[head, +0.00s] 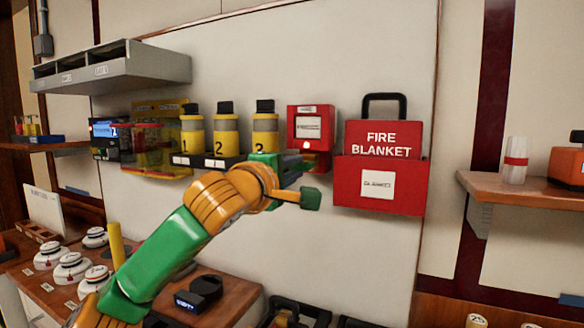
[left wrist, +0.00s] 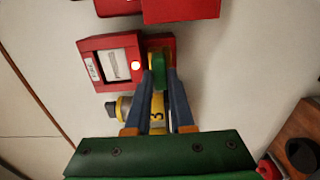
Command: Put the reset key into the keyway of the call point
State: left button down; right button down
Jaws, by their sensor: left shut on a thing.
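The call point (head: 311,124) is a red box on the pale wall panel, with a white front plate and a small lit lamp. In the left wrist view the call point (left wrist: 97,62) lies just beyond my fingertips. My left gripper (head: 316,160) is at its lower right part in the head view. In the left wrist view my left gripper (left wrist: 160,68) is shut on a green piece, seemingly the reset key's head (left wrist: 159,76). The key's tip and the keyway are hidden, so I cannot tell whether the key is inside. My right gripper is out of view.
A red fire blanket box (head: 378,185) hangs right of the call point. Numbered yellow canisters (head: 226,137) stand on a dark rack to the left. A grey shelf (head: 112,70) is at upper left. Round white detectors (head: 70,267) lie on the lower left bench.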

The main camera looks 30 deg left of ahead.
pick_arm(q)
jog(key=shift+w, duration=0.1)
jog(key=c, duration=0.7)
grip_release()
jog(key=shift+s+f+b, duration=0.1)
jog(key=shift+s+b, duration=0.2)
jog(key=s+b, duration=0.2)
jog(key=s, duration=0.4)
jog(key=shift+s+d, duration=0.2)
jog(key=shift+s, duration=0.05)
